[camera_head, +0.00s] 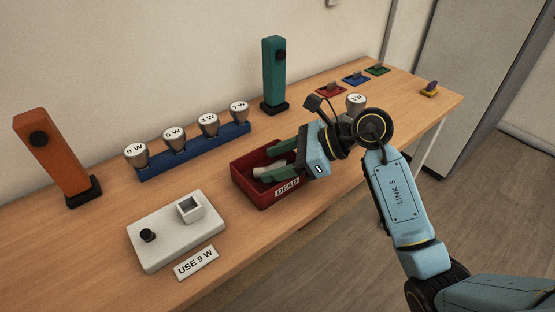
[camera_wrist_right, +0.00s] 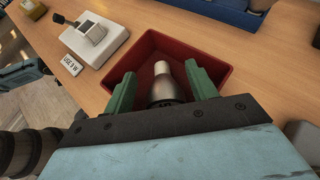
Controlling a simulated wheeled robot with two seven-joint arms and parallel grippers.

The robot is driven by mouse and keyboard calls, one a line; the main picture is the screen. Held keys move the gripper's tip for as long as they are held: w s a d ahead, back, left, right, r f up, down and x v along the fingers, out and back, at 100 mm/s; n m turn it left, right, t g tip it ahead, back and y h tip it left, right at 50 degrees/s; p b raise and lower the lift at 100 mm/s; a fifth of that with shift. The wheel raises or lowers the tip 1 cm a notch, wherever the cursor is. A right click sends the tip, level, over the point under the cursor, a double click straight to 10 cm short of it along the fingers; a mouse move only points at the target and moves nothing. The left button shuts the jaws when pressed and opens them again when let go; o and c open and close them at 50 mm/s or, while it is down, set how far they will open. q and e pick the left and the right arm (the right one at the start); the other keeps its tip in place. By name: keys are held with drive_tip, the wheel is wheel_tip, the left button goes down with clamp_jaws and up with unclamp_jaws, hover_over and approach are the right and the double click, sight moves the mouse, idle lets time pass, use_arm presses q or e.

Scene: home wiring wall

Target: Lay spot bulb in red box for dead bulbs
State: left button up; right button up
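The red box (camera_head: 241,187), labelled DEAD, stands open-topped on the table and also shows in the right wrist view (camera_wrist_right: 222,63). The spot bulb (camera_wrist_right: 162,84) lies inside it, its narrow pale end pointing away from my wrist. In the head view the bulb (camera_head: 268,173) is partly hidden by my gripper. My right gripper (camera_wrist_right: 163,90) has its two green fingers down in the box, one on each side of the bulb. A gap shows between the fingers and the bulb, so the gripper looks open.
A blue rack (camera_head: 160,172) holds several bulbs with watt labels behind the box. A white lamp base (camera_head: 167,238) with a square socket stands left, near a USE 9 W sign (camera_head: 196,263). Orange (camera_head: 50,150) and teal (camera_head: 273,72) posts stand nearby. Another bulb (camera_head: 355,103) stands right.

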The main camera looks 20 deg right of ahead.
drive_tip(key=shift+o, duration=1)
drive_tip(key=shift+s+d+r, duration=0.1)
drive_tip(key=shift+d+r, duration=0.05)
drive_tip(key=shift+d, duration=0.1)
use_arm(q)
drive_tip(key=a+f, duration=0.1)
drive_tip(key=s+a+f+p, duration=0.1)
drive_tip(key=f, duration=0.1)
drive_tip(key=f+p, duration=0.1)
drive_tip(key=shift+s+a+f, duration=0.25)
drive_tip(key=shift+s+a, duration=0.1)
drive_tip(key=shift+a, duration=0.05)
use_arm(e)
drive_tip(key=v, duration=1.2)
drive_tip(key=shift+s+d+r, duration=0.15)
drive_tip(key=shift+s+d, duration=0.1)
drive_tip(key=shift+d, duration=0.05)
